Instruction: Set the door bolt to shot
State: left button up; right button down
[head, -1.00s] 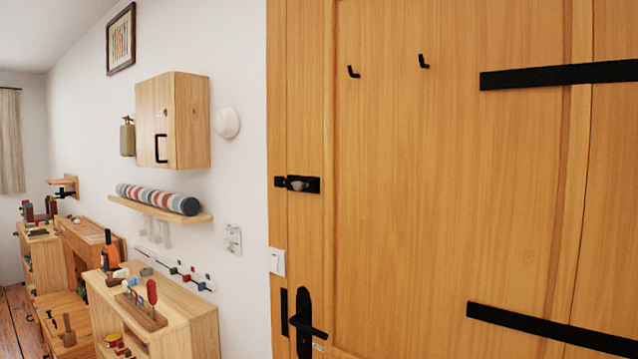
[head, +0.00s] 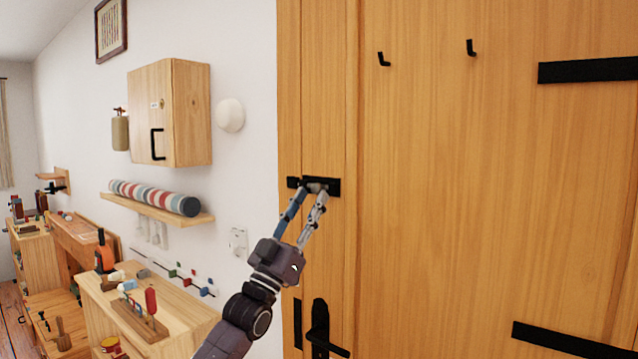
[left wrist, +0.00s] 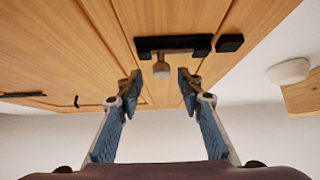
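The door bolt (head: 334,187) is a black plate on the wooden door (head: 430,190), with a small black keeper (head: 292,182) to its left. In the left wrist view the bolt (left wrist: 202,43) shows a metal bar with a round knob (left wrist: 162,69), and the keeper (left wrist: 230,43) sits to its right across a narrow gap. My left gripper (head: 311,193) is at the bolt and covers part of it in the head view. In the left wrist view the left gripper (left wrist: 160,86) is open, with the knob between and just beyond its fingertips. My right gripper is out of view.
A black door handle (head: 320,330) is below the bolt. Coat hooks (head: 383,59) and black straps (head: 590,71) are on the door. A wall cabinet (head: 180,110), a shelf with a striped roll (head: 155,197) and a low bench (head: 160,320) stand to the left.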

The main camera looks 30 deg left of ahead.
aim_at(314, 192)
pick_arm(q)
jog(key=shift+p+x, duration=0.6)
jog(key=shift+x, duration=1.5)
jog(key=shift+w+a+f, duration=0.1)
jog(key=shift+f, duration=0.05)
grip_shut()
